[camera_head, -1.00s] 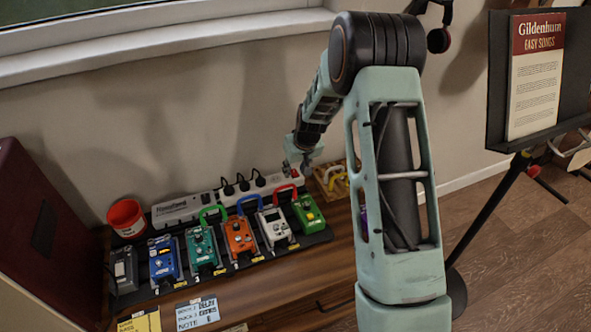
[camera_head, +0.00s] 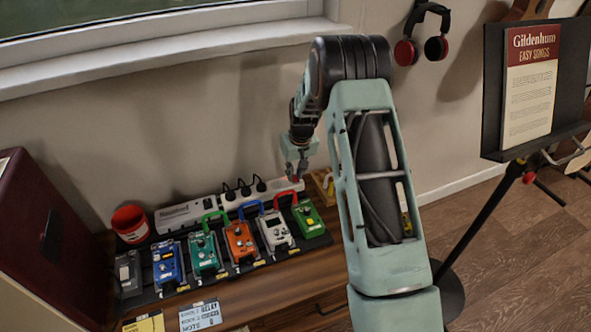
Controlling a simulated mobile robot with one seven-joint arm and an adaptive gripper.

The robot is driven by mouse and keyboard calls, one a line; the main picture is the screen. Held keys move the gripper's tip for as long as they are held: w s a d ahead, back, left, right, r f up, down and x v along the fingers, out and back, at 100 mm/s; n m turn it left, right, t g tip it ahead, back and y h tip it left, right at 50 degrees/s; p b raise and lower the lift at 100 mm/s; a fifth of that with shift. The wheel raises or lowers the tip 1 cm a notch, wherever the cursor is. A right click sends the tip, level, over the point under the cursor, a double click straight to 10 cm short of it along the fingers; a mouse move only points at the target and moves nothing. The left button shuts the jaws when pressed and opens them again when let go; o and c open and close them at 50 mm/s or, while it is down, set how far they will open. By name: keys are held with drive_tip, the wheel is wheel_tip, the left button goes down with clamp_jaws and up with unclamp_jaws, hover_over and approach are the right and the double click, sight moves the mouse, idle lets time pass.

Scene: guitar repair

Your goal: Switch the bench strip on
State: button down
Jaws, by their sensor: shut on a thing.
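The bench strip (camera_head: 208,203) is a long white power strip along the wall behind the pedals, with black plugs in its middle part. Its small red switch (camera_head: 296,179) shows at the right end. My gripper (camera_head: 295,175) points down at that end, its fingertips at the red switch and shut on it. The fingers partly hide the switch, and I cannot tell which way it is set. No lit lamp can be made out.
Several coloured pedals (camera_head: 240,240) with cable loops stand on a black board in front of the strip. A red cup (camera_head: 130,222) is at the left and a wooden tray (camera_head: 324,183) at the right of the strip. A music stand (camera_head: 535,90) stands far right.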

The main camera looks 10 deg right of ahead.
sight(295, 179)
drive_tip(key=shift+w+g+p, duration=0.3)
drive_tip(key=shift+g+p, duration=0.25)
drive_tip(key=shift+g, duration=0.35)
drive_tip(key=c, duration=1.9)
unclamp_jaws()
drive_tip(key=r, duration=1.2)
drive_tip(key=shift+s, duration=0.4)
drive_tip(key=shift+r, duration=0.15)
